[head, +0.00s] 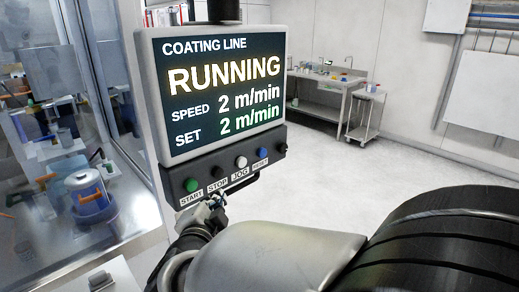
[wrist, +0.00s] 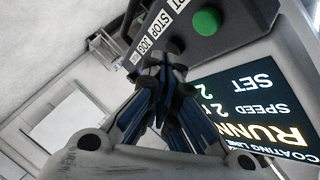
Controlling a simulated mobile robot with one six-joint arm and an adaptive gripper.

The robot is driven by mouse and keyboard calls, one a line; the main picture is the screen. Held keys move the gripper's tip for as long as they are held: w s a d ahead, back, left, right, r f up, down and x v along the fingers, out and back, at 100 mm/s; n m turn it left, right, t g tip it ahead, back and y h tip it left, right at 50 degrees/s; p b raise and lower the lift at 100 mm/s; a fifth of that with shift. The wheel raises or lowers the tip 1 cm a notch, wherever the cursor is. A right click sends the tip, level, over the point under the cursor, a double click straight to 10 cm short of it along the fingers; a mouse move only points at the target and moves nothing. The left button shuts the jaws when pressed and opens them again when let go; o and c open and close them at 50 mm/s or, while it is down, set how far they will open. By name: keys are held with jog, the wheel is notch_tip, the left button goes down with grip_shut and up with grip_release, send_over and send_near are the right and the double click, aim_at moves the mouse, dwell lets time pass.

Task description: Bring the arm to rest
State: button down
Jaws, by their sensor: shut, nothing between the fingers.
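My gripper (head: 214,204) is shut and empty, just below the button row of the control panel (head: 278,140). In the wrist view its blue-sided fingers (wrist: 164,62) point at the button box (wrist: 232,45), below the STOP and JOG labels; I cannot tell whether the tips touch it. The screen (head: 222,92) reads RUNNING, with speed and set both 2 m/min. The green START button (head: 191,185) stands clear of the fingers, and it also shows in the wrist view (wrist: 206,22). My arm reaches in from the lower right.
A steel bench (head: 316,108) and a small cart (head: 363,115) stand by the far wall. The pale floor (head: 350,165) between them and the panel is clear.

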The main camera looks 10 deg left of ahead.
jog(key=shift+r, duration=0.1)
jog(key=s+d+r+n+g+y, duration=0.35)
jog(key=d+n, duration=0.25)
jog(key=d, duration=0.4)
jog(key=s+d+f+n+g+h, duration=0.2)
jog(key=s+d+f+g, duration=0.1)
jog(key=s+d, duration=0.7)
jog(key=s+d+f+n+g+h, duration=0.2)
jog(key=s+d+f+g+h, duration=0.1)
jog(key=s+d, duration=0.7)
notch_tip(320, 180, down, 2)
jog(key=s+g, duration=0.1)
jog(key=s, duration=0.1)
jog(key=shift+s+f+n, duration=0.15)
jog(key=shift+s+n, duration=0.15)
